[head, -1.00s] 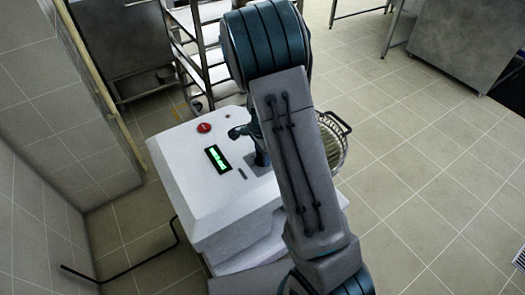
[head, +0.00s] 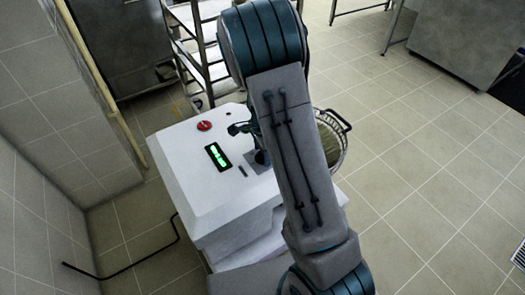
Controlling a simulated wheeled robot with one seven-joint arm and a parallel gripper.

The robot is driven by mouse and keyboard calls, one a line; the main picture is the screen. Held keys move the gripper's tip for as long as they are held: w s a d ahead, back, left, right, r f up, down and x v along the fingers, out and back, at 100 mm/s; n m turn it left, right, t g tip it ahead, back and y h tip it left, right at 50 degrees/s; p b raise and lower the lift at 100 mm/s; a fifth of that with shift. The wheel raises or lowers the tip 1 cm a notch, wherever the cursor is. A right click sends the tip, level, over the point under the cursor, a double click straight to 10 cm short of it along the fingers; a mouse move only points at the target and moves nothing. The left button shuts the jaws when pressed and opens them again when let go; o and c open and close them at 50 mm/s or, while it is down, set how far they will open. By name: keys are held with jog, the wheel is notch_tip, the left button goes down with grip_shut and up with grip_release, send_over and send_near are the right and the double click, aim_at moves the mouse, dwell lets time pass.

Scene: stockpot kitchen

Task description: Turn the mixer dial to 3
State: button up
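The mixer (head: 192,170) is a white block-shaped machine left of the middle. I cannot tell whether the fingers are open, shut or touching anything.
A wire basket or guard (head: 333,135) shows right of my arm beside the mixer. A metal rack (head: 195,50) stands behind. A tiled wall (head: 40,180) and a black cable (head: 125,268) are at the left. The tiled floor (head: 430,160) at the right is open.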

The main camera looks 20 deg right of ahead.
notch_tip(320, 180, up, 14)
jog(key=p, duration=0.1)
jog(key=shift+p, duration=0.3)
dwell(0.6)
jog(key=s+r+n+t+p, duration=0.1)
jog(key=s+r+n, duration=0.5)
jog(key=s+n, duration=0.2)
jog(key=s+r+n+t+p, duration=0.1)
jog(key=s+r+n+p, duration=0.1)
jog(key=s+r+n, duration=0.5)
jog(key=s, duration=0.5)
jog(key=shift+s+n+t, duration=0.35)
jog(key=shift+n+t, duration=0.05)
dwell(1.0)
